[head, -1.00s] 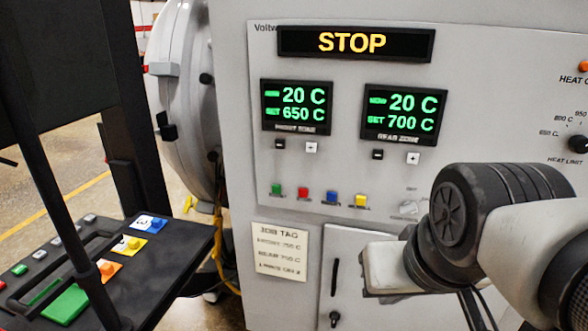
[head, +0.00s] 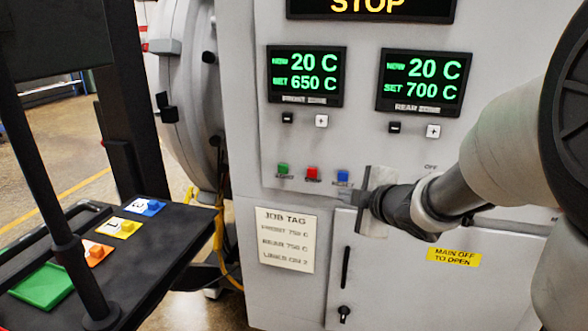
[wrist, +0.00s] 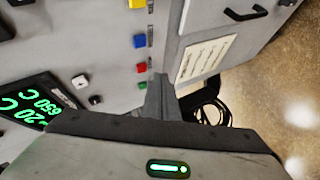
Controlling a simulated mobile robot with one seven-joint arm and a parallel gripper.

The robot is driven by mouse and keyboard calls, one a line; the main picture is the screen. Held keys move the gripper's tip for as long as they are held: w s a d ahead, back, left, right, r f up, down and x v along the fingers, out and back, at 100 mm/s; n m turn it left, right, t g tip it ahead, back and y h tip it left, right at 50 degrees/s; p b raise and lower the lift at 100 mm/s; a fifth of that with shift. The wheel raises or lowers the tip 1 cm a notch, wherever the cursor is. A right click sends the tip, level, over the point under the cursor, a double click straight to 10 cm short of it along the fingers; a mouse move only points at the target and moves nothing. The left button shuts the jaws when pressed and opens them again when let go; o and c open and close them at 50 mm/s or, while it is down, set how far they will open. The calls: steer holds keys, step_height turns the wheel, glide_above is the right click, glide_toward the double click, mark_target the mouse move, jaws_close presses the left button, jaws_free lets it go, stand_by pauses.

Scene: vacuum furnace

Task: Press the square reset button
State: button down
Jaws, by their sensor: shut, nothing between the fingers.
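The square blue button (head: 343,176) sits on the panel in a row with a green button (head: 283,169) and a red button (head: 313,173). Its small label appears to read RESET. The blue button also shows in the wrist view (wrist: 139,41), beside a yellow button (wrist: 137,3). My gripper (wrist: 158,84) is shut and empty, its fingers beside the red and green buttons in the wrist picture. In the head view my gripper (head: 376,202) is just right of and below the blue button and hides the yellow one. Contact with the panel cannot be told.
Two green displays (head: 306,76) (head: 424,82) with small plus and minus buttons are above the row. A job tag (head: 286,239) and a cabinet door with a handle (head: 346,267) are below.

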steer(key=shift+w+a+f+n+y, duration=0.1)
steer(key=shift+a+f+n+y, duration=0.5)
steer(key=shift+a+f+n, duration=0.25)
steer(key=shift+w+d, duration=0.1)
steer(key=shift+d, duration=0.05)
steer(key=p, duration=0.2)
glide_toward(345, 182)
steer(key=shift+w+a+f, duration=0.35)
steer(key=shift+w+a, duration=0.3)
steer(key=shift+a, duration=0.05)
steer(key=shift+w+a+f, duration=0.3)
steer(key=shift+w+a, duration=0.35)
steer(key=shift+a, duration=0.1)
steer(key=shift+w+a+f, duration=0.35)
steer(key=shift+w+a, duration=0.35)
steer(key=shift+w+d, duration=0.1)
steer(key=shift+w, duration=0.3)
